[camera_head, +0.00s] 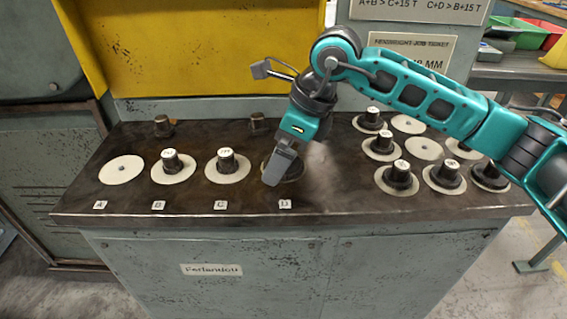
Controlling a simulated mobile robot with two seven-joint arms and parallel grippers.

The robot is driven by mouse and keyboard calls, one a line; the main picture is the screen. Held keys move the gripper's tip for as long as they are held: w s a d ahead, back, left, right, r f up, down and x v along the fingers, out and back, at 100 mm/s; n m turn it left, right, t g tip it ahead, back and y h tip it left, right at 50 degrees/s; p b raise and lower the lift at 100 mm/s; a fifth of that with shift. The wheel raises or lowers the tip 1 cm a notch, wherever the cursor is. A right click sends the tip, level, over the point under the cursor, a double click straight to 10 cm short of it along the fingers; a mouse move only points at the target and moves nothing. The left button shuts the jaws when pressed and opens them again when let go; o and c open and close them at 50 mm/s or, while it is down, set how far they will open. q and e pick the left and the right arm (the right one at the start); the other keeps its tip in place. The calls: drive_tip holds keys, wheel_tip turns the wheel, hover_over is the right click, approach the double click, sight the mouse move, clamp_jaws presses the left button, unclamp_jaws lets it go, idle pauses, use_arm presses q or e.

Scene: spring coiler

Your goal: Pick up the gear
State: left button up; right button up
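Several dark gear-like pieces with labelled hubs stand on the dark bench top (330,205). One gear (172,162) is on the pale disc at B and another gear (227,162) is on the disc at C. The pale disc at A (122,169) is bare. My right gripper (279,172) points down over position D. A dark piece (295,170) there is mostly hidden behind it. I cannot tell whether the gripper touches or holds it, or whether its fingers are apart. My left gripper is not in view.
A cluster of gears (397,178) stands on discs at the right, among bare discs (424,148). Two dark knobs (163,126) are at the back of the bench. A yellow panel (190,45) rises behind. The front strip between D and the cluster is clear.

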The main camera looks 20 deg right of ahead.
drive_tip(key=c, duration=1.4)
drive_tip(key=shift+r, duration=0.15)
drive_tip(key=shift+c, duration=0.2)
wheel_tip(320, 180, up, 20)
drive_tip(key=p, duration=0.3)
drive_tip(key=shift+p, duration=0.35)
